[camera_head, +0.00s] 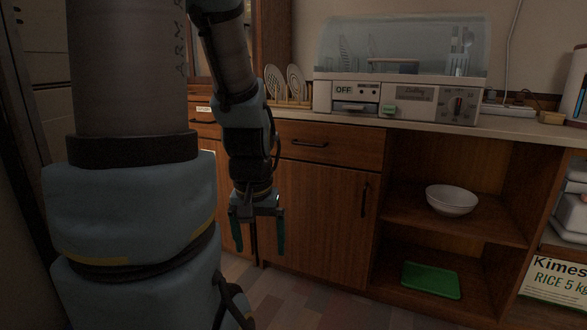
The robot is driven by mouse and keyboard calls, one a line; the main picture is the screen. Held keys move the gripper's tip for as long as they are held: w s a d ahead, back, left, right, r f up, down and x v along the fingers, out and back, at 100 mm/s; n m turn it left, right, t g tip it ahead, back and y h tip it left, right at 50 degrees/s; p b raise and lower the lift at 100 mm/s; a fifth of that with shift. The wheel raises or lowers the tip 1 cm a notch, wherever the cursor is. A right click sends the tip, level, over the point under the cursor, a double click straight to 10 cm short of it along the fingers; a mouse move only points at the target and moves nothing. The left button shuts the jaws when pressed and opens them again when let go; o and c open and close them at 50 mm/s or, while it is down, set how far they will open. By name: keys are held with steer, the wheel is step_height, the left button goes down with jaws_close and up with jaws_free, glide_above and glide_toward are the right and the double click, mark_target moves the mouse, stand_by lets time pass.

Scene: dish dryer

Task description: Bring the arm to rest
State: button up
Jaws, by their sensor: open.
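My gripper (260,232) hangs at the left of centre, pointing down, with two dark green fingers spread apart and nothing between them. It is in front of the wooden lower cabinet door (312,205), below counter height. My arm comes down from the top of the picture, and its large grey and blue links cover much of the left side. I cannot tell how far the gripper stands from the cabinet door.
The dish dryer (398,100) with a clear cover stands on the counter (540,128). Plates stand in a rack (290,100) to its left. The open shelves hold a white bowl (452,200) and a green tray (431,281). A rice bag (556,278) is at the right.

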step_height(320, 180, up, 31)
steer(key=p, duration=2.9)
steer(key=shift+w, duration=0.1)
steer(key=shift+c, duration=0.3)
